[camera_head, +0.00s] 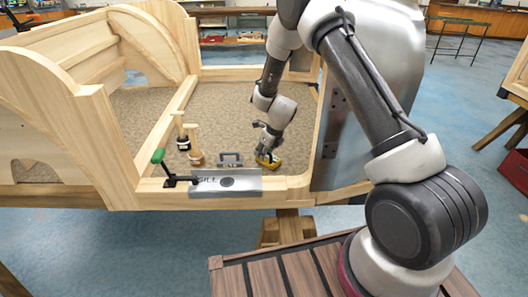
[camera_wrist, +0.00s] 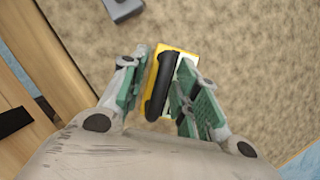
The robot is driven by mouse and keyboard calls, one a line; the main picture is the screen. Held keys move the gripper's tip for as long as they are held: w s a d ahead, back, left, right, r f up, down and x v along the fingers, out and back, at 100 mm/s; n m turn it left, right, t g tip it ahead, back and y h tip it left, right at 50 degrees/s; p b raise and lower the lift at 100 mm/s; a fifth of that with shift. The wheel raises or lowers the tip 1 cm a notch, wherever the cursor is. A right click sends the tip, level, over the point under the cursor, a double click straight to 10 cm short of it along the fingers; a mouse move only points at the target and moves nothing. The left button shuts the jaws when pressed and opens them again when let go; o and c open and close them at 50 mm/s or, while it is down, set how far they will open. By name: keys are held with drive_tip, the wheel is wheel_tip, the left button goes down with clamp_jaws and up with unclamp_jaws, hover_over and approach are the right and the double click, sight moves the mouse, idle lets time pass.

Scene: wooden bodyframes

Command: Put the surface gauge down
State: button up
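A yellow block with a black handle, which I take to be the surface gauge (camera_head: 269,162), is at the carpeted floor of the wooden frame in the head view. In the wrist view the gauge (camera_wrist: 158,88) is between my green-padded fingers. My gripper (camera_head: 266,152) points down at it. In the wrist view my gripper (camera_wrist: 160,80) has one finger on each side of the black handle. A thin strip of carpet shows between the left finger and the handle. The right finger overlaps the block's right part. The underside of the block is hidden.
A grey tool with a handle (camera_head: 230,159) stands left of the gauge, with two wooden-handled tools (camera_head: 196,150) beyond it. A metal plate (camera_head: 226,182) and a green-knobbed clamp (camera_head: 158,157) are on the near rail. Wooden rails surround the carpet. Bare carpet (camera_head: 225,105) lies behind.

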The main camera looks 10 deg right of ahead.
drive_tip(key=v, duration=1.2)
drive_tip(key=shift+r, duration=0.2)
